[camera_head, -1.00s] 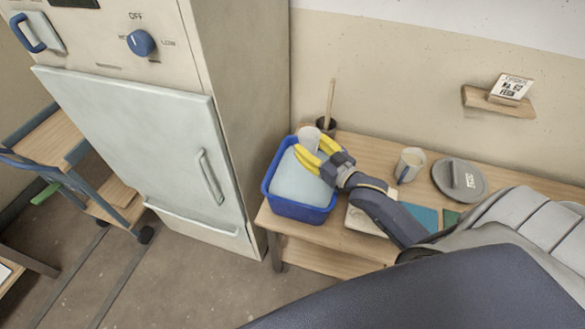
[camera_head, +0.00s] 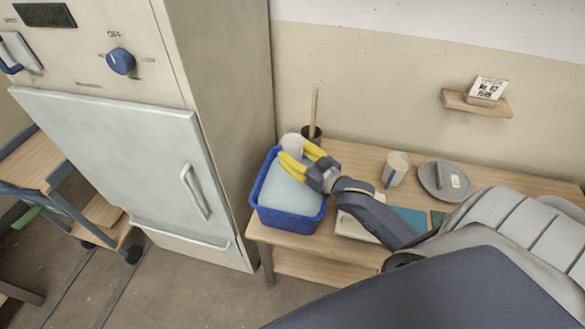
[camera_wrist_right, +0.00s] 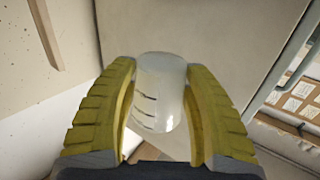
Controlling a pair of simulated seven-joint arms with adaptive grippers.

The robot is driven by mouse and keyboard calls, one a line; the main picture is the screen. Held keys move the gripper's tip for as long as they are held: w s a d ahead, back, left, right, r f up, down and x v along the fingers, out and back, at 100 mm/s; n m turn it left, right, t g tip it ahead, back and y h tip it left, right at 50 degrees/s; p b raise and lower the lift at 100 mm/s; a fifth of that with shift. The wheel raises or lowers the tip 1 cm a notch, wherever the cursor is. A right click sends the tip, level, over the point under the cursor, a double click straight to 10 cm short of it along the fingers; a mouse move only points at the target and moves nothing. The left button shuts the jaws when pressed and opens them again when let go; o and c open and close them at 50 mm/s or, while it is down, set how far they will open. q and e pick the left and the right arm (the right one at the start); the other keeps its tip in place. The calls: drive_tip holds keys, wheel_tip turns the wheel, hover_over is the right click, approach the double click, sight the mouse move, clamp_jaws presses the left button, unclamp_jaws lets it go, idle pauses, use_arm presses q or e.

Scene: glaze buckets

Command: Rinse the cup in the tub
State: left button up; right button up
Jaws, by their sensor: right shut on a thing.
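A blue tub (camera_head: 288,221) with pale, flat contents (camera_head: 287,195) stands at the left end of the wooden table. My right gripper (camera_head: 297,158) is over the tub's back part, its yellow fingers shut on a white cup (camera_head: 291,143). In the right wrist view the same cup (camera_wrist_right: 160,90) sits between the two yellow fingers, with dark marks on its side. Whether the cup touches the tub's contents cannot be told. My left gripper is not in view.
A dark pot (camera_head: 312,134) with an upright stick stands behind the tub. To the right on the table (camera_head: 352,155) are a second cup (camera_head: 396,169), a grey round lid (camera_head: 444,180) and flat tiles (camera_head: 410,218). A tall cabinet (camera_head: 225,120) stands close on the left.

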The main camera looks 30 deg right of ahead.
drive_tip(key=d+r+n, duration=0.2)
drive_tip(key=d+n, duration=0.2)
drive_tip(key=n, duration=0.6)
drive_tip(key=d+r+n+t, duration=0.1)
drive_tip(key=d+r+n, duration=0.2)
drive_tip(key=n, duration=0.7)
drive_tip(key=shift+w+d+n+h, duration=0.35)
drive_tip(key=shift+w+n+h, duration=0.05)
idle(1.2)
